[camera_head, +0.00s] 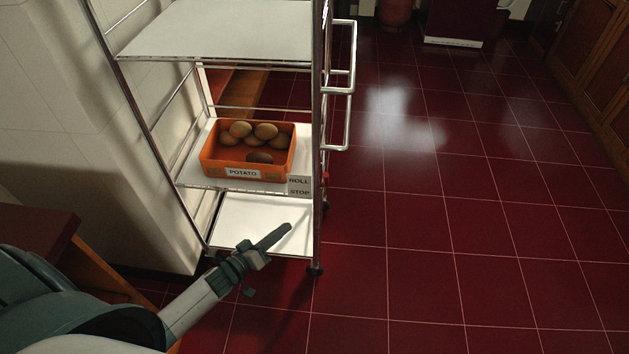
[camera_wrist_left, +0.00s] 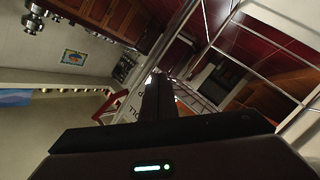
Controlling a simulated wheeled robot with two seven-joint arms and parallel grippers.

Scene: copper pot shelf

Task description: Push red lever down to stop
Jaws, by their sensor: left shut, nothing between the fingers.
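The red lever (camera_head: 326,177) is a small red piece at the right post of the metal trolley, beside a label (camera_head: 299,187) reading ROLL above STOP. In the left wrist view the red lever (camera_wrist_left: 110,105) shows larger, left of my fingers, next to the tilted label. My left gripper (camera_head: 286,229) is shut and empty, in front of the trolley, below and left of the lever. Its dark fingers (camera_wrist_left: 157,88) also show in the left wrist view. I see no contact with the lever. My right gripper is not in view.
The trolley has a white top shelf (camera_head: 220,30), an orange POTATO box (camera_head: 243,173) on the middle shelf and a bare white bottom shelf (camera_head: 240,222). A wall (camera_head: 50,100) stands to the left. Red tiled floor (camera_head: 430,230) is clear to the right.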

